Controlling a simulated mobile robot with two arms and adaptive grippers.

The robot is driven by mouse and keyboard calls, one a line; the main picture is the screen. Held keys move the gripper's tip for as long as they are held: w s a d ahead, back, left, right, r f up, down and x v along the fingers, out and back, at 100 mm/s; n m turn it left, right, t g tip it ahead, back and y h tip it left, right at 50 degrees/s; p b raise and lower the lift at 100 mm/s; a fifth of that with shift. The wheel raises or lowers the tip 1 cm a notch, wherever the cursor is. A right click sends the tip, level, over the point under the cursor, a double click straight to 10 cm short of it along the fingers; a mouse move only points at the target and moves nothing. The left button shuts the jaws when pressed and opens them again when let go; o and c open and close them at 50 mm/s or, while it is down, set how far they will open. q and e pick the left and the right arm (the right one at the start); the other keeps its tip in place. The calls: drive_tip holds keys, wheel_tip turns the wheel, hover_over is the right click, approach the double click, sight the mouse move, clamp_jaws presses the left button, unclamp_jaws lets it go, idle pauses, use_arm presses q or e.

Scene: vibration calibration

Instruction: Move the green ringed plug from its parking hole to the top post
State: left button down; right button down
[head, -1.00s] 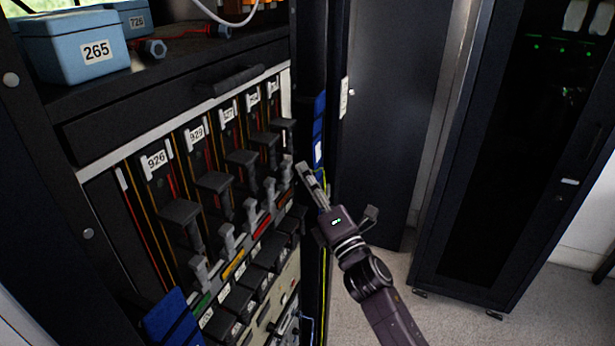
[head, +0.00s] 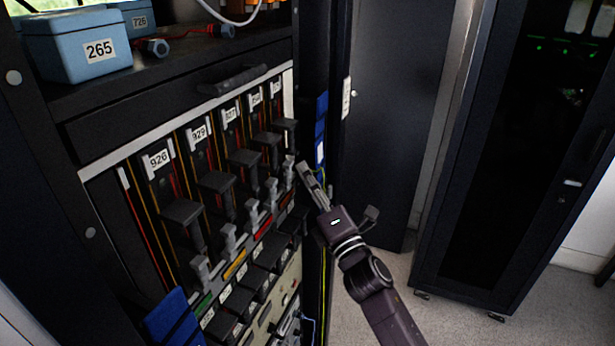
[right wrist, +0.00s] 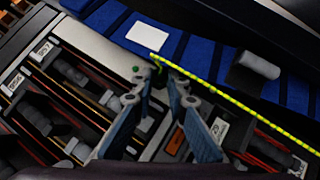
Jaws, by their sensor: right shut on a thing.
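My right gripper (head: 307,170) reaches from the lower right to the right edge of the rack front. In the right wrist view its two fingers (right wrist: 160,72) come together at the tips on a small dark plug (right wrist: 158,78) with a trace of green. The fingers cover most of it, so I cannot tell whether it sits in a hole. A small green spot (right wrist: 135,69) shows on the pale strip to the left of the fingertips. I cannot make out the top post for certain. My left gripper is not in view.
The rack holds several numbered modules with grey levers (head: 199,270). A yellow-green cord (right wrist: 225,103) runs past the fingers, beside a blue strip (right wrist: 195,58) with a white label. A blue box marked 265 (head: 80,62) stands on the shelf. Floor (head: 460,325) shows at right.

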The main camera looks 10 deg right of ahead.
drive_tip(key=shift+w+a, duration=0.1)
drive_tip(key=shift+a, duration=0.05)
idle(0.5)
drive_tip(key=c, duration=1.8)
unclamp_jaws()
drive_tip(key=shift+b+v, duration=0.35)
drive_tip(key=shift+v, duration=2.15)
drive_tip(key=shift+f, duration=0.1)
drive_tip(key=v, duration=1.2)
